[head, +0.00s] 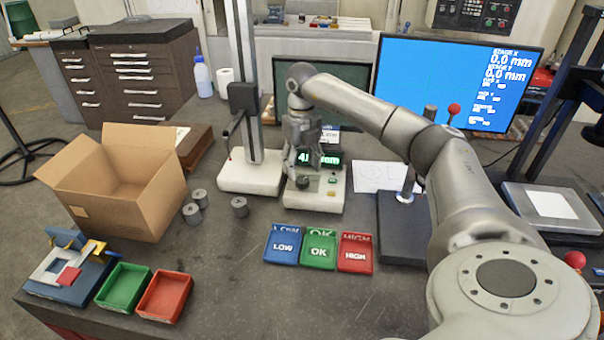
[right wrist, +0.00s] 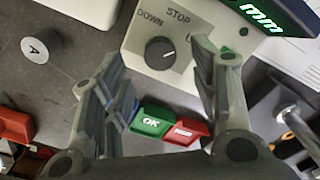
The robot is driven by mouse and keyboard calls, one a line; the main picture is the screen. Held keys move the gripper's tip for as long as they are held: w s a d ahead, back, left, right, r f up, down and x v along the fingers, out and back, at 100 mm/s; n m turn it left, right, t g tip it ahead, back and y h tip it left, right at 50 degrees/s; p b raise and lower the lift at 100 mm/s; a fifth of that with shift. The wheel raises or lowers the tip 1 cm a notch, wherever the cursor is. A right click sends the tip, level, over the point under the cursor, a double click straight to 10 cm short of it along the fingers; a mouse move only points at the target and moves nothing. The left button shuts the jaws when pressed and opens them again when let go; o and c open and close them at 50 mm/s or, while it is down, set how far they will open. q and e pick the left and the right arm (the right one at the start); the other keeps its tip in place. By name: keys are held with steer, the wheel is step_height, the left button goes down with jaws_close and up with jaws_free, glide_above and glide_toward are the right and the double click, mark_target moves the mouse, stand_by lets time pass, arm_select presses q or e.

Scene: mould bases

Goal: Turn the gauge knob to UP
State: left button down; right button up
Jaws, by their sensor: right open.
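The gauge control box (head: 318,197) stands on the bench below its green digital display (head: 330,160). Its dark round knob (head: 303,183) is on the front left of the box. DOWN and STOP labels are readable; a third label is mostly hidden behind a finger. My right gripper (head: 302,160) is open above the knob, fingers pointing down; it also shows in the right wrist view (right wrist: 160,55). No contact with the knob is clear. My left gripper is out of view.
Blue LOW (head: 283,246), green OK (head: 319,250) and red HIGH (head: 355,253) trays lie in front of the box. The gauge column (head: 243,80) rises to its left. Grey cylinders (head: 239,207) and an open carton (head: 120,190) stand further left. The bench's front middle is clear.

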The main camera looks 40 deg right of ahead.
mark_target(302, 179)
step_height(302, 179, up, 8)
stand_by(0.7)
